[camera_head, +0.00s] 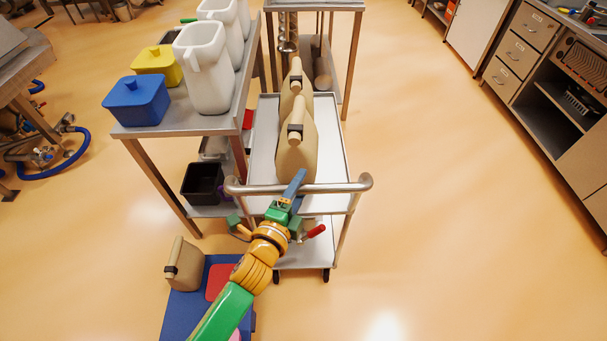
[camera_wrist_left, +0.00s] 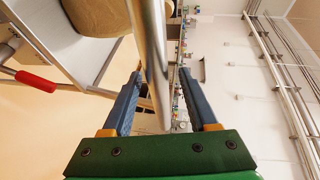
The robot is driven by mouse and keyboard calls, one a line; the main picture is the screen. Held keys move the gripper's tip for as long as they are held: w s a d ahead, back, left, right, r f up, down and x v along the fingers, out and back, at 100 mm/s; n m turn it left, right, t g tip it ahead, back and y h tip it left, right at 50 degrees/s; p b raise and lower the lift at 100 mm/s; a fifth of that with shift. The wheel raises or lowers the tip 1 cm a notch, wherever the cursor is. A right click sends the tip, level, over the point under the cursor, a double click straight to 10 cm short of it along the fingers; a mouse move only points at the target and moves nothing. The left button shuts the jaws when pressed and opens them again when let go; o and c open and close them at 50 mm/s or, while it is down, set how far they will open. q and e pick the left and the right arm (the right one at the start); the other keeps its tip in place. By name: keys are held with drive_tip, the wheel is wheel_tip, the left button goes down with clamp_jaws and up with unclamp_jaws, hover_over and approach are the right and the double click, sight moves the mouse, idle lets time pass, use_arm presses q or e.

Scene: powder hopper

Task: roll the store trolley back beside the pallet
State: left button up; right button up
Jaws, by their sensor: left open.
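The store trolley (camera_head: 334,165) is a pale two-deck cart in the middle of the head view, with beige containers (camera_head: 296,150) on its top deck. Its metal push bar (camera_head: 335,187) faces me. My left gripper (camera_head: 296,184) is at this bar, left of its middle. In the left wrist view the open blue fingers (camera_wrist_left: 162,95) stand on either side of a metal bar (camera_wrist_left: 152,50), nearer the left finger. A blue platform (camera_head: 180,313), perhaps the pallet, lies at lower left, partly hidden by my arm. A beige container (camera_head: 184,265) stands at its far left corner. My right gripper is not in view.
A metal table (camera_head: 215,122) with white jugs (camera_head: 204,66), a blue tub (camera_head: 137,101) and a yellow tub (camera_head: 157,65) stands close left of the trolley. A red-handled lever (camera_head: 316,231) shows below the push bar. A metal frame stands behind. The floor at right is clear up to the cabinets (camera_head: 528,25).

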use_arm(q)
drive_tip(key=x, duration=0.3)
drive_tip(key=shift+w+f, duration=0.25)
drive_tip(key=shift+w, duration=0.1)
drive_tip(key=shift+s+r, duration=0.1)
drive_tip(key=shift+s, duration=0.1)
drive_tip(key=shift+c, duration=1.3)
clamp_jaws()
drive_tip(key=shift+r, duration=0.1)
